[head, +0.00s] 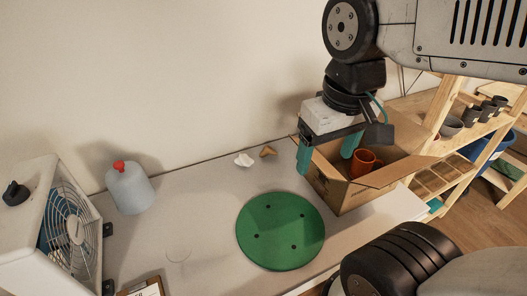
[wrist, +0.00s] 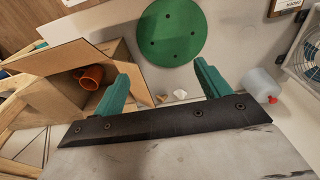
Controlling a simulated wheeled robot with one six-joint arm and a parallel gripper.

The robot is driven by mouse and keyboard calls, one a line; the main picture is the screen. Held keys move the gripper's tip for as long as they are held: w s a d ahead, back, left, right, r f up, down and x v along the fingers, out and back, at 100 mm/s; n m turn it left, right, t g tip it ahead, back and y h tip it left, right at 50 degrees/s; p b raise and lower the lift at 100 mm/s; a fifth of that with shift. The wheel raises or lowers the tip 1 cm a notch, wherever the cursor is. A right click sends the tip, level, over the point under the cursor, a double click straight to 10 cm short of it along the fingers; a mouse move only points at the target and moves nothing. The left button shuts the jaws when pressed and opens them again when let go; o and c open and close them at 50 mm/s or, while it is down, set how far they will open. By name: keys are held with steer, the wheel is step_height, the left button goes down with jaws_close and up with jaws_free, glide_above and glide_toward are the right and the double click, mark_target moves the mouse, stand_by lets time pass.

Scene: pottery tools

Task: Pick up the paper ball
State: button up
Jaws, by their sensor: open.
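The paper ball (head: 244,160) is a small white crumpled lump. It lies on the grey table near the wall, beside a small brown folded piece (head: 267,151). In the wrist view the paper ball (wrist: 180,94) is small, between the two teal fingers and close to the right one. My gripper (head: 327,152) is open and empty, with its teal fingers apart. In the head view it is to the right of the paper ball, in front of the open cardboard box. The wrist view also shows my gripper (wrist: 164,72) with nothing held.
A cardboard box (head: 343,194) holding an orange mug (head: 363,163) stands on the right. A green disc (head: 281,231) lies in the middle. Shelves (head: 450,120) are at right.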

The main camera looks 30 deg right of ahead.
steer(key=w+f, duration=0.2)
steer(key=w, duration=1.2)
steer(key=m+g, duration=0.1)
steer(key=m, duration=0.1)
glide_above(245, 156)
step_height(245, 156, down, 18)
steer(key=shift+s+r, duration=0.1)
steer(key=shift+r, duration=0.1)
step_height(245, 156, down, 7)
steer(key=shift+f, duration=0.1)
steer(key=shift+w+f, duration=0.2)
steer(key=shift+f, duration=0.45)
steer(key=c, duration=1)
